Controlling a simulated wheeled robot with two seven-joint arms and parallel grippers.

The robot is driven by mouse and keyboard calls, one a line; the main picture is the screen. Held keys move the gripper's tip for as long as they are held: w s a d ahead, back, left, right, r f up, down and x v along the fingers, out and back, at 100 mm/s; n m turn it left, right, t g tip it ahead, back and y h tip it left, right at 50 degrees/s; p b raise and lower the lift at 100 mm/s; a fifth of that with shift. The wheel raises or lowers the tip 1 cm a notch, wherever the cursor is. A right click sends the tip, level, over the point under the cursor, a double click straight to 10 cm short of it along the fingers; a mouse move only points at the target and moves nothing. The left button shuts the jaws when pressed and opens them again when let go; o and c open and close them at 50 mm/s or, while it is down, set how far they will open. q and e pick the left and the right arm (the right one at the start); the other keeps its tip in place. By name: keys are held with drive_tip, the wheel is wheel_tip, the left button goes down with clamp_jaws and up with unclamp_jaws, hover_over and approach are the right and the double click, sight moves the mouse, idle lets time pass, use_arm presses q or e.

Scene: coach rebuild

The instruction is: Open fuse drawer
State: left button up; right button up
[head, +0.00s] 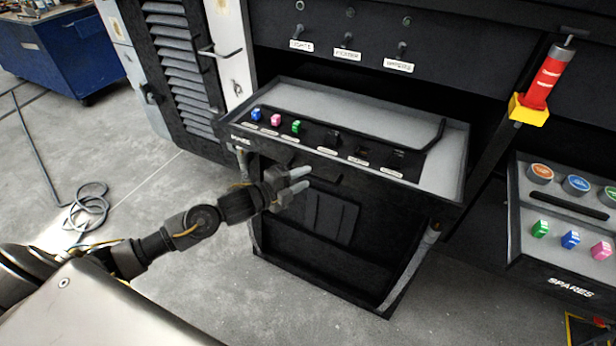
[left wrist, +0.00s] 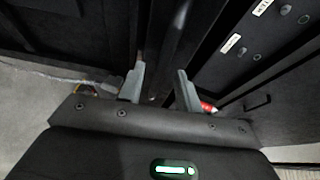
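The fuse drawer (head: 350,105) stands out from the dark cabinet, its grey top showing in the head view. Blue (head: 256,114), pink (head: 275,120) and green (head: 296,127) fuses sit in a row on its left, with dark positions to their right. My left gripper (head: 302,180) is just in front of and below the drawer's front edge. Its two fingers are apart, and in the left wrist view (left wrist: 161,88) a dark edge shows between or behind them. I cannot tell whether they touch the drawer's handle. My right gripper is not in view.
A spares box (head: 512,255) with coloured fuses and round caps stands at the right. A red cylinder in a yellow holder (head: 528,112) is above it. Labelled switches (head: 347,42) line the panel behind. A cable coil (head: 88,205) lies on the floor at left.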

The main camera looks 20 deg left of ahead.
use_arm(q)
drive_tip(key=b+v, duration=0.1)
drive_tip(key=v, duration=0.7)
